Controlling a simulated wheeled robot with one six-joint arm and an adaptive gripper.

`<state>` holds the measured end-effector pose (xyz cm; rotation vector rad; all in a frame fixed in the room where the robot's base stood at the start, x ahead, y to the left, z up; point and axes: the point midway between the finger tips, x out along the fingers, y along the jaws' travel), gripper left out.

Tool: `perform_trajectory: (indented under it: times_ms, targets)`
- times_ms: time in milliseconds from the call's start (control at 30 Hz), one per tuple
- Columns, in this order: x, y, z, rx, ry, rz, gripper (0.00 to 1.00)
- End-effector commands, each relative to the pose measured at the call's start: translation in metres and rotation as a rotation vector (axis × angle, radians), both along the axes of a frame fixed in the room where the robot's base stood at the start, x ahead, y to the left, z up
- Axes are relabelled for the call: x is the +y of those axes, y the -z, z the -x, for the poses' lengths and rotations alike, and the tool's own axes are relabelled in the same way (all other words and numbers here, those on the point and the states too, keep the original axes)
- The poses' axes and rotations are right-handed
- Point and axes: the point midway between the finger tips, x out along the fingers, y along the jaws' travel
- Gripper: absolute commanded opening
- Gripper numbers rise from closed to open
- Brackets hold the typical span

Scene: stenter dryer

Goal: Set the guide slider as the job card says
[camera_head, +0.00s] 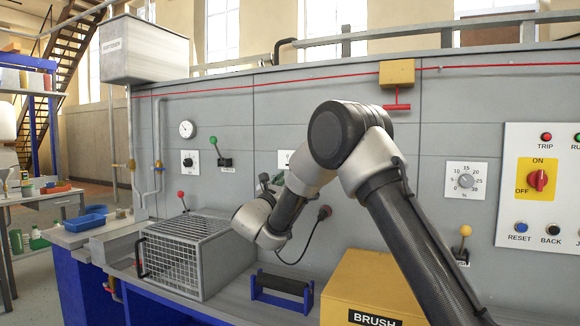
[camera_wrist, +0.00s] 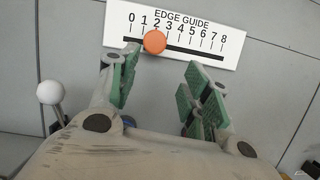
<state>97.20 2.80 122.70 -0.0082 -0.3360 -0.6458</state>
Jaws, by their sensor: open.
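The edge guide plate (camera_wrist: 225,28) is white with a scale from 0 to 8 and fills the top of the wrist view, slightly tilted. Its slider is a round orange knob (camera_wrist: 154,41) on a dark slot, at about the 2 mark. My gripper (camera_wrist: 161,70) is open and empty, its green pads apart, just below the plate in the picture. The knob lies beyond the fingertips, between them and nearer the left finger's side. I cannot tell the depth gap. In the head view my arm hides most of this area. I see no readable job card.
A white ball-ended lever (camera_wrist: 50,93) stands left of my gripper. In the head view a wire mesh cage (camera_head: 185,262), a black roller on a blue stand (camera_head: 281,291) and a yellow BRUSH box (camera_head: 372,290) take up the bench below my arm.

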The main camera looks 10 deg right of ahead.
Motion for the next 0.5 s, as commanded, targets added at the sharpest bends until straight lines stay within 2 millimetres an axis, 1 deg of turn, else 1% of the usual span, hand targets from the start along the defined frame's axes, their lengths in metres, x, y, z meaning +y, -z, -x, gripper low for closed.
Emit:
perform_trajectory:
  times_ms: [33, 100, 167, 267, 500]
  targets:
    - [0.009, -0.008, 0.0, -0.012, -0.017, 0.049, 0.48]
    - [0.015, -0.016, 0.002, -0.019, -0.02, 0.112, 0.48]
    - [0.012, -0.019, 0.0, -0.011, -0.006, 0.125, 0.48]
    - [0.004, -0.023, -0.009, -0.007, -0.001, 0.126, 0.48]
    - [-0.019, -0.038, -0.04, -0.006, -0.002, 0.124, 0.48]
